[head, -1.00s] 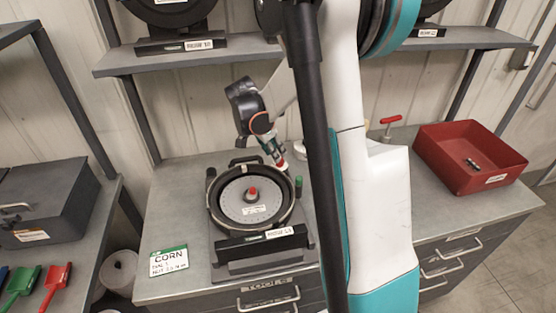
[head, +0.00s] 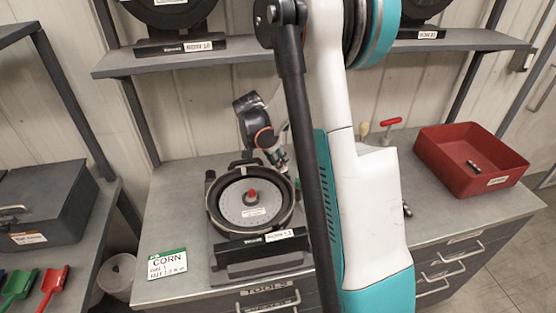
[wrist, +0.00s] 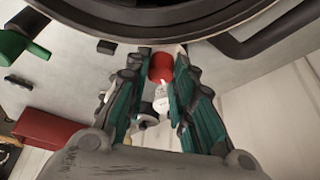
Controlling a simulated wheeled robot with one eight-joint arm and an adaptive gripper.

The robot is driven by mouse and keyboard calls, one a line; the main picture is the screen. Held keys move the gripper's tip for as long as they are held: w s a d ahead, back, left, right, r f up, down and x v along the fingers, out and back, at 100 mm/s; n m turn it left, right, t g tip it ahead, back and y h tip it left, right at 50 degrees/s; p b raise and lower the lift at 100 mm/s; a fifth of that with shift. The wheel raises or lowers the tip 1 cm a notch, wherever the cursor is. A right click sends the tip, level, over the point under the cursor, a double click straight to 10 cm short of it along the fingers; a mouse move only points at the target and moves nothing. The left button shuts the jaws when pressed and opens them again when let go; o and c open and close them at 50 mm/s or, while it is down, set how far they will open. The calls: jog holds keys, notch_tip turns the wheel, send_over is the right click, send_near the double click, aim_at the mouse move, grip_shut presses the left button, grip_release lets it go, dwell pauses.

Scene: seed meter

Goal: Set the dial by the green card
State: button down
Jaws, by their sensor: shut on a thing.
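The seed meter (head: 212,222) stands on the bench, a round black housing with a pale grey graduated disc (head: 233,205) and a red centre knob (head: 252,193). The green-edged card (head: 167,264) lies on the bench to its left. It reads CORN, with smaller handwritten lines I cannot read surely. My gripper (head: 284,168) is at the meter's back right rim, partly hidden by my arm. In the wrist view my gripper (wrist: 162,62) has its teal fingers shut on a small red knob (wrist: 160,67) just beside the dark rim. The disc's fine marks are too small to read.
A red bin (head: 470,165) with a small dark part inside stands at the back right. A red T-handled tool (head: 390,123) stands behind my arm. A grey case (head: 45,205) and coloured scoops (head: 52,285) are on the left bench. A shelf (head: 230,62) with other meters is above.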

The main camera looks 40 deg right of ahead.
jog(key=shift+n, duration=0.4)
jog(key=n+t+b, duration=0.1)
jog(key=n, duration=0.1)
jog(key=shift+s+n, duration=0.15)
jog(key=shift+n, duration=0.15)
jog(key=shift+d+n+t+y, duration=0.15)
jog(key=shift+n+t, duration=0.3)
jog(key=shift+n, duration=0.5)
jog(key=shift+a+n+t+y, duration=0.1)
jog(key=shift+n+t+y, duration=0.25)
jog(key=shift+n, duration=0.6)
jog(key=c, duration=1.7)
grip_release()
jog(key=shift+o, duration=0.2)
jog(key=shift+r, duration=0.1)
jog(key=v, duration=1.1)
jog(key=shift+s+r+b, duration=0.25)
jog(key=shift+r+b, duration=0.05)
jog(key=shift+r, duration=0.05)
